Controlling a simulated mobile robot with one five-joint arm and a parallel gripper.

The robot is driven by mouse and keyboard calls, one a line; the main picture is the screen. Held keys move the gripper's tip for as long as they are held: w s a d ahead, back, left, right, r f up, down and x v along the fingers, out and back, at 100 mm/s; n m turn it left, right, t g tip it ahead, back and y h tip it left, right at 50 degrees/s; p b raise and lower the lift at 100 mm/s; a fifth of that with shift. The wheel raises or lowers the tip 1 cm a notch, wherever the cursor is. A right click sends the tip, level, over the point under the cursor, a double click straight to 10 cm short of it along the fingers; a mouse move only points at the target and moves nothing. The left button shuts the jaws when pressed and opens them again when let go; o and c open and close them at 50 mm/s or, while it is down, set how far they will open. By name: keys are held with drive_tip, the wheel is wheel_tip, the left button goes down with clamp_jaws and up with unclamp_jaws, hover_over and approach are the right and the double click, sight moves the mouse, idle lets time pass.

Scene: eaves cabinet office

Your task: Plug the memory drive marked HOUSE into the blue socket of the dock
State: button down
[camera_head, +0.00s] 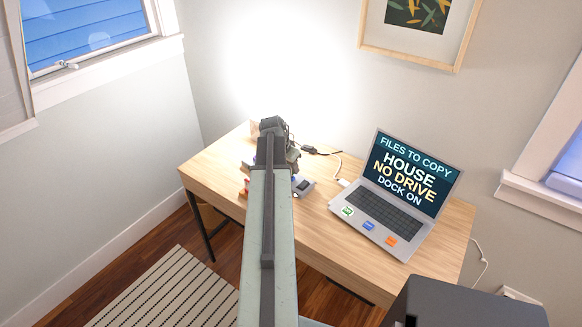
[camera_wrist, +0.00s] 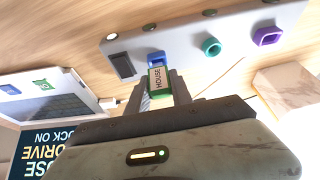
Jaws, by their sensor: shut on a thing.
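In the wrist view, my gripper (camera_wrist: 160,88) is shut on a memory drive (camera_wrist: 157,80), with one finger on each side. The drive has a pale label reading HOUSE and green at its near end. Its far end points at the blue socket (camera_wrist: 156,59) of the grey dock (camera_wrist: 185,46) and overlaps it in the picture; I cannot tell whether it has entered. The dock also has a teal socket (camera_wrist: 211,46) and a purple socket (camera_wrist: 267,36). In the head view, a part of the dock (camera_head: 304,187) shows beside my arm, which hides the drive and gripper.
An open laptop (camera_head: 385,205) stands right of the dock; its screen reads HOUSE, NO DRIVE, DOCK ON. A pale block (camera_wrist: 287,88) lies at the right in the wrist view. A cable (camera_head: 325,152) runs behind on the desk (camera_head: 340,240).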

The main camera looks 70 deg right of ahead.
drive_tip(key=shift+f+b, duration=0.6)
drive_tip(key=shift+f, duration=0.1)
drive_tip(key=c, duration=1.1)
unclamp_jaws()
drive_tip(key=shift+o, duration=0.2)
drive_tip(key=shift+w+r, duration=0.1)
drive_tip(key=shift+r, duration=0.05)
drive_tip(key=s+p+v, duration=0.1)
drive_tip(key=p+v, duration=0.6)
drive_tip(key=shift+w+r, duration=0.3)
drive_tip(key=shift+w, duration=0.25)
drive_tip(key=shift+a, duration=0.1)
